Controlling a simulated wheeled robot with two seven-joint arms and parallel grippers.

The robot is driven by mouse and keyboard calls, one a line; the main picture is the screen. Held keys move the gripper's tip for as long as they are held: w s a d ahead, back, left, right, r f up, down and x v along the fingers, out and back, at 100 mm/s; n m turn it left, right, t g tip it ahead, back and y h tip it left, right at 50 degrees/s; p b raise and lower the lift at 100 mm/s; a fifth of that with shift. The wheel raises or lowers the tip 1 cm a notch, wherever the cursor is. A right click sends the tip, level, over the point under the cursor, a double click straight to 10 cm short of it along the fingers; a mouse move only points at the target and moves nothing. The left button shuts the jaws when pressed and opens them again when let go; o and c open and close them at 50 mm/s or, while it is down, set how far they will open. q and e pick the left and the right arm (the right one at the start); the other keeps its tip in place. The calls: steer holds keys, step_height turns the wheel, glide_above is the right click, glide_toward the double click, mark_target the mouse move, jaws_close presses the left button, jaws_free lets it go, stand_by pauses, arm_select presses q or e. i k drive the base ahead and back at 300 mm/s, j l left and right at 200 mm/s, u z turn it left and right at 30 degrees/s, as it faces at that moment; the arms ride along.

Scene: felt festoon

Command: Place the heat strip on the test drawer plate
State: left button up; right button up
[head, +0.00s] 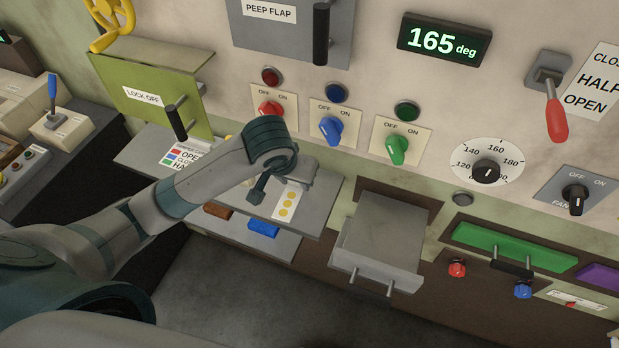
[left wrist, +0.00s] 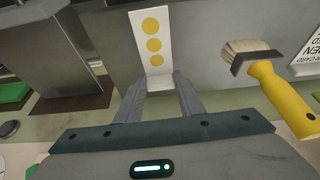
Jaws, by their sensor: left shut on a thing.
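The heat strip is a white strip with three yellow dots (head: 289,203), also seen in the left wrist view (left wrist: 153,38). My left gripper (head: 296,182) is shut on one end of it; in the left wrist view the fingers (left wrist: 160,88) pinch its near end, and the dotted part sticks out beyond them. The strip is over the grey shelf below the switches; I cannot tell whether it touches it. The test drawer plate seems to be the grey drawer top (head: 380,232) with two handle posts, to the right of the gripper and apart from it. My right gripper is not in view.
A yellow-handled brush (left wrist: 278,88) lies beside the strip in the left wrist view. A blue block (head: 263,227) and a brown block (head: 217,211) sit on a lower shelf (head: 280,245). Switch knobs, including a green one (head: 398,149), project from the wall above.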

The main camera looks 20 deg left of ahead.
mark_target(388, 228)
steer(key=l+u, duration=0.1)
steer(key=l, duration=0.45)
steer(key=l+u, duration=0.15)
steer(key=l, duration=0.4)
steer(key=l+u, duration=0.1)
steer(key=l, duration=0.45)
steer(key=k+l+u, duration=0.1)
steer(key=l, duration=0.45)
steer(key=k+l+u, duration=0.1)
steer(key=l, duration=0.45)
steer(key=k+l+u, duration=0.15)
steer(key=l, duration=0.35)
